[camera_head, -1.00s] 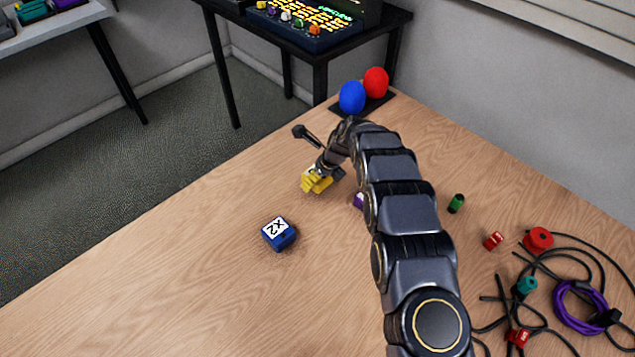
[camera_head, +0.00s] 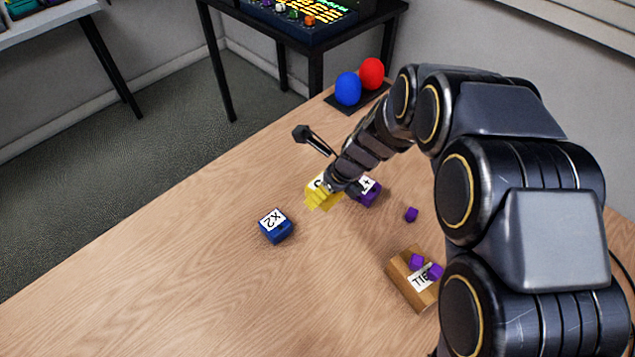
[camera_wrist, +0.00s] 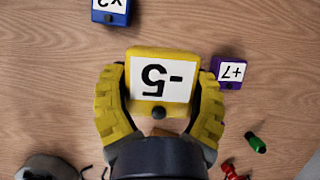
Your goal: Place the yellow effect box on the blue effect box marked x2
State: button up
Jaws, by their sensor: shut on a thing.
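The yellow effect box (camera_wrist: 160,75), with a white label reading "-5", sits between the two yellow fingers of my gripper (camera_wrist: 160,97) in the wrist view. My gripper (camera_head: 325,192) is shut on it; in the head view the yellow box is partly hidden by the fingers. The blue effect box (camera_head: 276,227) marked "x2" lies on the table to the left of and nearer than my gripper. It also shows at the top left of the wrist view (camera_wrist: 110,12), cut by the frame edge. The two boxes are apart.
A purple box (camera_head: 368,192) marked "+7" is just right of my gripper. A wooden block (camera_head: 405,287) labelled "TIE" with small purple cubes is nearer. Blue (camera_head: 348,88) and red (camera_head: 371,73) balls stand at the far corner. The table left of the blue box is clear.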

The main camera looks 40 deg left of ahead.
jog(key=s+d+r+n+g, duration=0.1)
jog(key=s+d+r+n, duration=0.15)
jog(key=s, duration=0.35)
jog(key=s+d+r+n, duration=0.1)
jog(key=s+d+r, duration=0.15)
jog(key=s, duration=0.45)
send_over(271, 221)
jog(key=d, duration=0.2)
jog(key=shift+h, duration=0.3)
jog(key=f, duration=1)
jog(key=shift+w+a, duration=0.1)
jog(key=shift+a, duration=0.15)
jog(key=shift+w+a+f+g, duration=0.1)
jog(key=shift+a+f+g, duration=0.15)
jog(key=shift+f+g, duration=0.1)
jog(key=shift+f, duration=1.5)
jog(key=shift+f, duration=0.15)
jog(key=o, duration=1.2)
